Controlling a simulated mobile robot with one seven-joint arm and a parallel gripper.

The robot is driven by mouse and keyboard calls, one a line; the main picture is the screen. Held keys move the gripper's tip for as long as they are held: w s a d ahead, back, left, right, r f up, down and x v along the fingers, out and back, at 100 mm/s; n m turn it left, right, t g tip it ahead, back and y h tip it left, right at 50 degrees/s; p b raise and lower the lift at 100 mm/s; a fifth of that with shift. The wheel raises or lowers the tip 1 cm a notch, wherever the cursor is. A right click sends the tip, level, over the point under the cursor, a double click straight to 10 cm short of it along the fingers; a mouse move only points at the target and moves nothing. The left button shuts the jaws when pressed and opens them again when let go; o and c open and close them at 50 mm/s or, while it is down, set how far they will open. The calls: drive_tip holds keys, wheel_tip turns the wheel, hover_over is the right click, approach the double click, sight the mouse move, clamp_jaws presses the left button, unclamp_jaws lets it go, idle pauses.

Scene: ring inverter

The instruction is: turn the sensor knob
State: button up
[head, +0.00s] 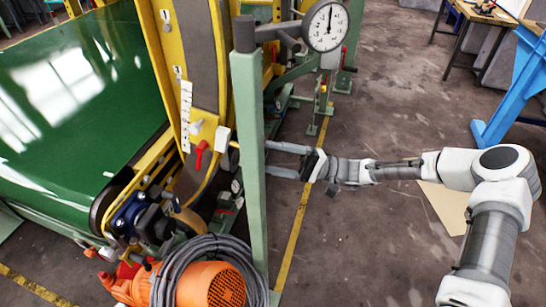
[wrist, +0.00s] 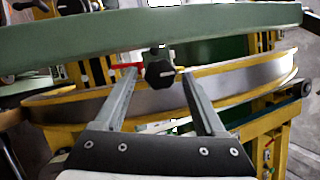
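The tips are at or close behind the post's right edge.
A red lever (head: 200,154) and a white block (head: 222,139) sit left of the post. A dial gauge (head: 326,26) is above. An orange motor (head: 210,286) with coiled cable stands below. The floor (head: 345,245) under my arm is mostly clear.

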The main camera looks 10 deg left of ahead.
idle(0.3)
drive_tip(key=p+v, duration=0.1)
drive_tip(key=v, duration=1.6)
drive_tip(key=shift+w+d, duration=0.1)
drive_tip(key=shift+d, duration=0.1)
